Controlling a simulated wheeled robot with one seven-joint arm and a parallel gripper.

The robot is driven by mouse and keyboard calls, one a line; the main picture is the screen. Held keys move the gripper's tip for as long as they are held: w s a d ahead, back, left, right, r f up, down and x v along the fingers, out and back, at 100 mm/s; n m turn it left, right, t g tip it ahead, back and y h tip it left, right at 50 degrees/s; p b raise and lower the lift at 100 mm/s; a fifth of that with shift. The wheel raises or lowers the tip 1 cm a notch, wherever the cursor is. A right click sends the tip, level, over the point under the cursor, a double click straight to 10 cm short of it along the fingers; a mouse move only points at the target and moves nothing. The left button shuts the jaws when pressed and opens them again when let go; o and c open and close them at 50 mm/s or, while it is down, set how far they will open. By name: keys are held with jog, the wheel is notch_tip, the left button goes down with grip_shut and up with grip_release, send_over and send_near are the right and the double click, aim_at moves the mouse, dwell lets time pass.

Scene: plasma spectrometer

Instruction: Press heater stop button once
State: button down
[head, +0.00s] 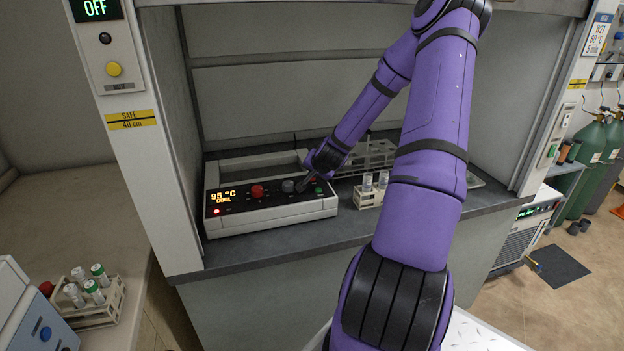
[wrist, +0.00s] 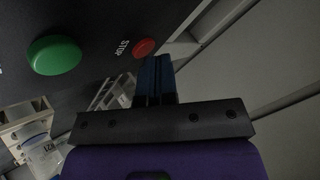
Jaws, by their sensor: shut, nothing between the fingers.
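The heater (head: 270,214) is a white box with a black sloped panel on the fume hood bench. Its display reads 95 °C and COOL. In the wrist view a small red button (wrist: 143,47) marked STOP lies just beyond my fingertips, and a larger green button (wrist: 54,55) is to its left. The green button also shows in the head view (head: 319,189); the stop button cannot be made out there, near my gripper. My gripper (head: 304,185) is over the panel's right part. Its blue fingers (wrist: 154,62) are shut and empty; contact with the stop button cannot be told.
A red knob (head: 257,191) and a grey knob (head: 288,186) stand on the panel left of my gripper. A small rack with capped vials (head: 368,196) stands right of the heater. A larger rack (head: 375,156) is behind it.

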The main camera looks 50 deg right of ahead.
dwell(0.6)
jog(key=shift+r, duration=0.7)
jog(key=shift+r, duration=0.15)
jog(key=shift+r, duration=2.4)
